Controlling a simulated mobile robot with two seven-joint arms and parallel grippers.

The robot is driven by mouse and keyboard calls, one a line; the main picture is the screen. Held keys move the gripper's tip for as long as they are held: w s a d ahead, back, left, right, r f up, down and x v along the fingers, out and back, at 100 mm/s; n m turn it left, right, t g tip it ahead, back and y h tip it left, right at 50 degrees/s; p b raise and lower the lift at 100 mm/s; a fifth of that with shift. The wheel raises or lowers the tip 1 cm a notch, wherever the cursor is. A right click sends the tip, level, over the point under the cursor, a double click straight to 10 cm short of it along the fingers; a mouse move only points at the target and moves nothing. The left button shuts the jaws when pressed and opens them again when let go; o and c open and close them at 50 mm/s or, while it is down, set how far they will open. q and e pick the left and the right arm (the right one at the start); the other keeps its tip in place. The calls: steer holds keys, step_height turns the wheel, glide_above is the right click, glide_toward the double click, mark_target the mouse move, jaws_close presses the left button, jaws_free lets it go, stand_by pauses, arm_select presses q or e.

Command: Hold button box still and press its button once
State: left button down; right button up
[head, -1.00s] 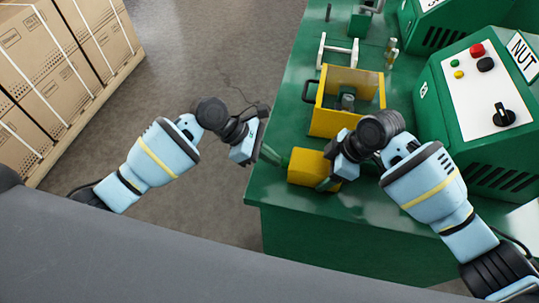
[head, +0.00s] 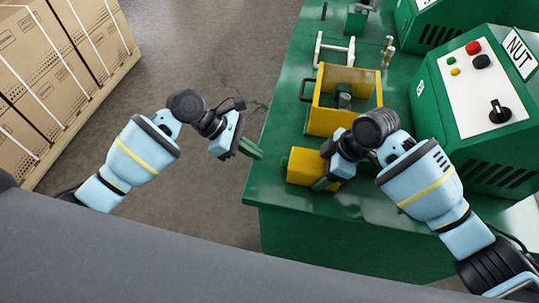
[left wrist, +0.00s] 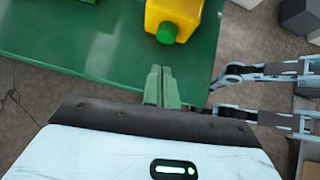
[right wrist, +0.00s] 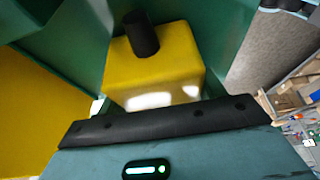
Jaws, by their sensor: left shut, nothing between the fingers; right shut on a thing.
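The yellow button box (head: 304,167) sits on the green table near its front left corner. Its green button (head: 284,162) faces left in the head view and also shows in the left wrist view (left wrist: 167,33). My right gripper (head: 325,181) is shut on the box; its fingers are mostly hidden. The box (right wrist: 155,75) fills the middle of the right wrist view, with a dark cylinder (right wrist: 143,35) on it. My left gripper (head: 251,148) is shut and empty, left of the button with a clear gap. Its closed green fingers (left wrist: 160,85) point towards the box.
A yellow open-topped fixture (head: 330,119) with a dark handle stands behind the box. A green machine (head: 430,110) with buttons and a knob stands to the right. The table's left edge (head: 262,170) lies near my left fingertips. Cartons (head: 60,80) stand far left.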

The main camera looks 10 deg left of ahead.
arm_select(q)
steer(key=v, duration=0.8)
arm_select(e)
steer(key=shift+w+d+r, duration=0.1)
steer(key=shift+w+d, duration=0.05)
stand_by(2.8)
steer(key=o, duration=1.2)
steer(key=shift+c, duration=0.2)
steer(key=v, duration=1.2)
arm_select(q)
steer(key=shift+f, duration=0.1)
